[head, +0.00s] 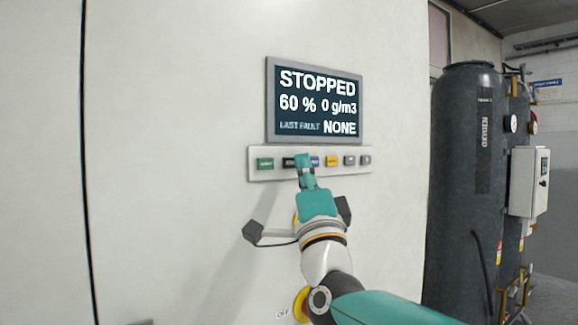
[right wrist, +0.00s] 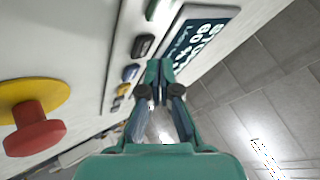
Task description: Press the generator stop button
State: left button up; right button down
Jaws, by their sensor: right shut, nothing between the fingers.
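A row of buttons sits on a pale strip (head: 256,176) below the display. From left they are a green button (head: 265,164), a black button (head: 289,162), a blue button (head: 315,162), a yellow button (head: 332,161) and two grey ones. Their labels are too small to read, so I cannot tell by text which is the stop. My right gripper (head: 303,160) is shut and empty, its tips in front of the strip between black and blue. The black button (right wrist: 143,46) also shows in the right wrist view, beside the fingertips (right wrist: 160,70); contact cannot be told. My left gripper is out of view.
The display (head: 315,102) reads STOPPED, 60 %, 0 g/m3, LAST FAULT NONE. A red mushroom button (right wrist: 35,130) on a yellow base is on the same white cabinet face, below the strip. A dark tank (head: 465,180) stands to the right.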

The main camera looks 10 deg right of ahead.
jog(key=s+b, duration=0.1)
jog(key=s+d+b, duration=0.1)
jog(key=s, duration=0.1)
jog(key=s+b, duration=0.1)
jog(key=shift+s+d, duration=0.35)
dwell(0.7)
